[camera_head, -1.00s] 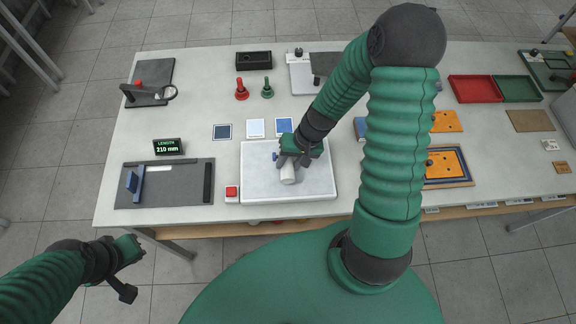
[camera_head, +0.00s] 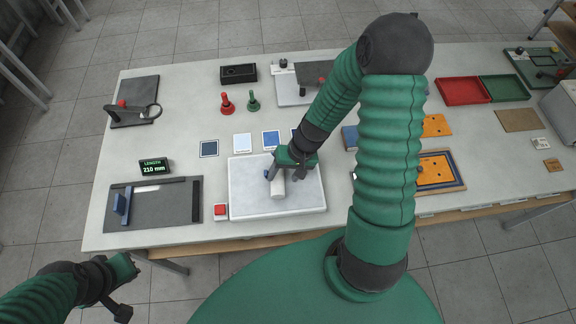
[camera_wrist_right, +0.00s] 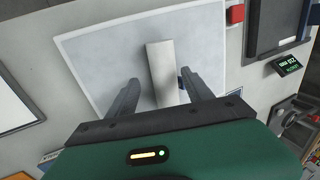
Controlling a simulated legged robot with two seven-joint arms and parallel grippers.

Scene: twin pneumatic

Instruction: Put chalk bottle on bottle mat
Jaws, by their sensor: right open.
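My right gripper (camera_head: 284,173) is open just above and behind the bottle. In the right wrist view its two fingers (camera_wrist_right: 161,88) are spread to either side of the bottle, with gaps showing. My left gripper (camera_head: 126,290) hangs off the table's front edge at lower left, seemingly empty, its jaw opening unclear. I cannot tell which surface is the bottle mat.
Several small square cards, one blue (camera_head: 271,140), lie behind the slab. A red button box (camera_head: 221,211) stands left of it. A dark measuring board (camera_head: 165,212) lies further left. Red (camera_head: 227,103) and green (camera_head: 253,101) handled pieces stand behind. Orange boards (camera_head: 436,170) lie right.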

